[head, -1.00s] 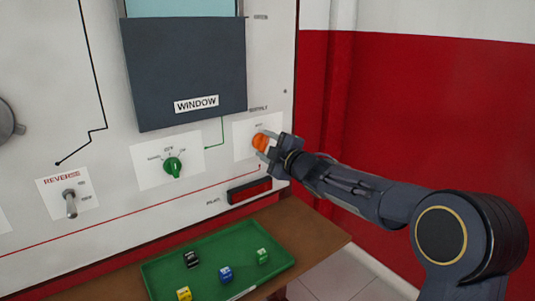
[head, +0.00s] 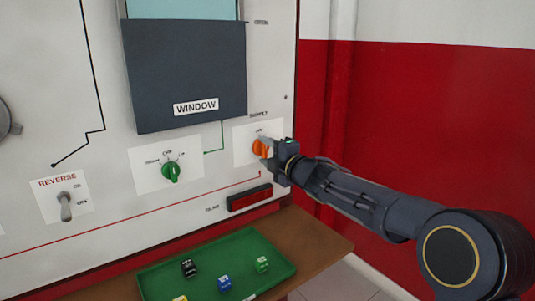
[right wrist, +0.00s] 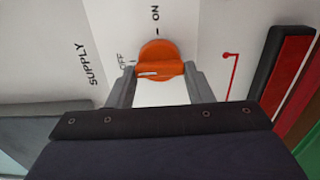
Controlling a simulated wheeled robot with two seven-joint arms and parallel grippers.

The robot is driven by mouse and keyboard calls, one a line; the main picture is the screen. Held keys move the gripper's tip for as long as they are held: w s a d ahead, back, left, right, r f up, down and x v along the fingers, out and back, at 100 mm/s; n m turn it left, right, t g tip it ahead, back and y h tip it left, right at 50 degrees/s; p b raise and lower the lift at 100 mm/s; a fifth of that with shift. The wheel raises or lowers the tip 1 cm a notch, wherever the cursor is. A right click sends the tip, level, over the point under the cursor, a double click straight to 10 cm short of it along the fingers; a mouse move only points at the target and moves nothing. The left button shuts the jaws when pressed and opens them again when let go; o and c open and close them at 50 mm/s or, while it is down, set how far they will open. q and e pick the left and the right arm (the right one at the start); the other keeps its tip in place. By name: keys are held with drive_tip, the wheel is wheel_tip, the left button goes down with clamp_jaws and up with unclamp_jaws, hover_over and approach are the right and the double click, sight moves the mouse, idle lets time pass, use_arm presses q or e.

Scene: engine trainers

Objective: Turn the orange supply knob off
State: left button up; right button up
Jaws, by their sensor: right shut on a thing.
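The orange supply knob (head: 259,149) sits on a white label plate at the right edge of the upright panel. My right gripper (head: 266,148) reaches it from the right and is shut on its raised grip. In the right wrist view the knob (right wrist: 158,60) shows between the two fingertips (right wrist: 158,72), one on each end of the grip. The white line on the grip points left in that view, toward the OFF label (right wrist: 125,62). The ON label (right wrist: 155,20) is above the knob there. My left gripper is not in view.
A green knob (head: 171,173) and a REVERSE toggle switch (head: 66,206) are left on the panel. A dark red pilot bar (head: 249,198) is just below my gripper. A green tray (head: 285,271) with several small blocks lies on the brown shelf (head: 325,243).

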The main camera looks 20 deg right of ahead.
drive_tip(key=o, duration=1)
drive_tip(key=shift+v, duration=3.85)
drive_tip(key=shift+s, duration=0.1)
